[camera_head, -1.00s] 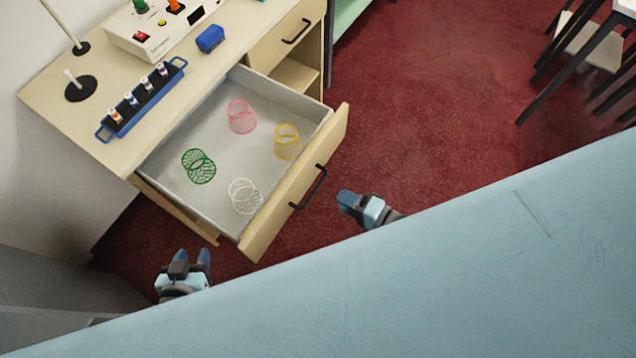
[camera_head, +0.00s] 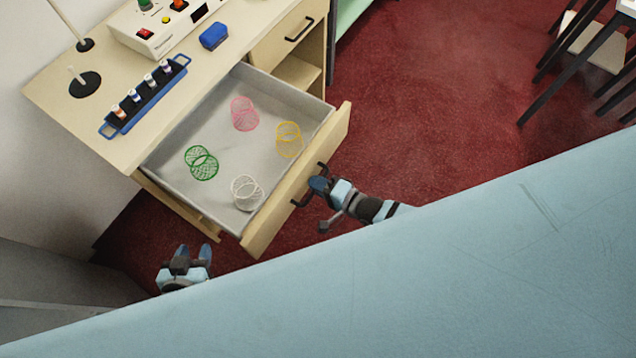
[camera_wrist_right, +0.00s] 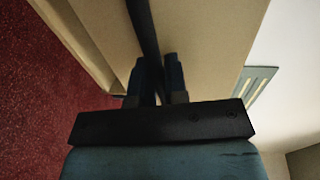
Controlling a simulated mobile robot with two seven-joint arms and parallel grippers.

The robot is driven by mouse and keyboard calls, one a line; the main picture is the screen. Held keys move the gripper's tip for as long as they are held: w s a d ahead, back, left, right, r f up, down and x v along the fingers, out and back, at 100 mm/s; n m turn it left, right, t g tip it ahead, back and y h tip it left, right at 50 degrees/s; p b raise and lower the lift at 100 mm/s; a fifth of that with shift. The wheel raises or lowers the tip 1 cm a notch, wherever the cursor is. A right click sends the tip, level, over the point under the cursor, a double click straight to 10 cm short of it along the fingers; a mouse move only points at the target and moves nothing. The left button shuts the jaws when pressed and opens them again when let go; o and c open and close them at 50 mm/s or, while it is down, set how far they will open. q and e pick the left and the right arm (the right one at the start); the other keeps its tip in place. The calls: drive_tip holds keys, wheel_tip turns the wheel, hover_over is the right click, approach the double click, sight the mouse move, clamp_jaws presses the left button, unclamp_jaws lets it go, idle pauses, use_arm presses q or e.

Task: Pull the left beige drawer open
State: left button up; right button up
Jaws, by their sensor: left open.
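The beige drawer (camera_head: 297,190) at the left of the counter is pulled well out. Its grey inside (camera_head: 222,138) holds pink (camera_head: 244,114), yellow (camera_head: 289,140), green (camera_head: 201,163) and white (camera_head: 246,193) wire mesh cups. My right gripper (camera_head: 318,184) is at the black drawer handle (camera_head: 298,203). In the right wrist view, the dark handle bar (camera_wrist_right: 143,25) runs down between the close-set fingers of that gripper (camera_wrist_right: 160,75), which look closed on it. My left gripper (camera_head: 195,250) is open and empty, low in front of the drawer's left side.
The beige counter (camera_head: 110,70) carries a blue vial rack (camera_head: 145,97), a blue block (camera_head: 214,36), a white device (camera_head: 160,35) and stands. A second beige drawer (camera_head: 285,40) is shut. Red floor (camera_head: 430,120) is clear right of the drawer; dark-legged furniture (camera_head: 580,60) stands beyond.

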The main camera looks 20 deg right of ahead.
clamp_jaws()
drive_tip(key=b+x, duration=0.1)
drive_tip(key=x, duration=0.1)
drive_tip(key=r+b+x, duration=0.1)
drive_tip(key=x, duration=0.2)
drive_tip(key=b+x, duration=0.1)
drive_tip(key=x, duration=0.1)
drive_tip(key=shift+w+a+r, duration=0.2)
drive_tip(key=shift+w, duration=0.05)
drive_tip(key=o, duration=0.5)
unclamp_jaws()
drive_tip(key=shift+o, duration=0.2)
drive_tip(key=shift+s+d, duration=0.1)
drive_tip(key=v, duration=1.3)
drive_tip(key=shift+s+d, duration=0.2)
drive_tip(key=shift+s, duration=0.1)
drive_tip(key=shift+r, duration=0.1)
